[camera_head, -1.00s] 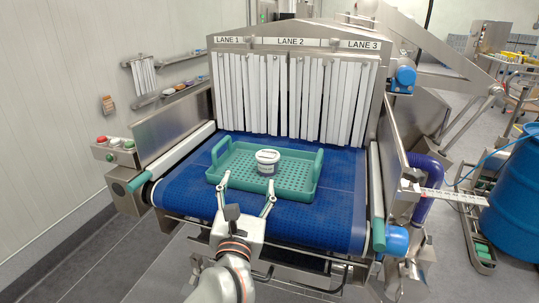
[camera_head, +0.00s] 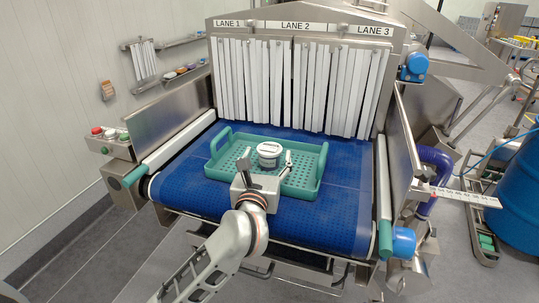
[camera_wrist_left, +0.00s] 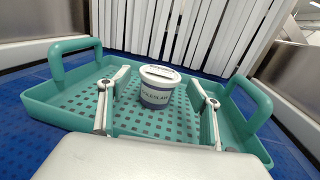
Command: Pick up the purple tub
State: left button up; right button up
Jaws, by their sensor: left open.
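The tub (camera_head: 268,151) is a small white pot with a white lid and a purple-blue band. It stands upright in a green perforated tray (camera_head: 311,185) on the blue belt. In the left wrist view the tub (camera_wrist_left: 157,88) sits ahead, its label facing me. My left gripper (camera_head: 267,160) is open, reaching over the tray's near side. Its fingers spread to the left and right of the tub, with a visible gap on each side. Nothing is held. My right gripper is not in view.
The tray has raised handles at its left (camera_head: 221,141) and right (camera_head: 322,158) ends. White strip curtains (camera_head: 300,90) hang behind it. Metal side guards flank the blue belt (camera_head: 345,205). A blue barrel (camera_head: 515,195) stands far right.

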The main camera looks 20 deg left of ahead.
aim_at(268, 151)
pick_arm(q)
jog(key=shift+w+a, duration=0.1)
jog(key=shift+w, duration=0.85)
jog(key=c, duration=1.1)
jog(key=shift+r, duration=0.1)
notch_tip(268, 151, up, 20)
jog(key=shift+f+p, duration=0.1)
jog(key=shift+p, duration=0.75)
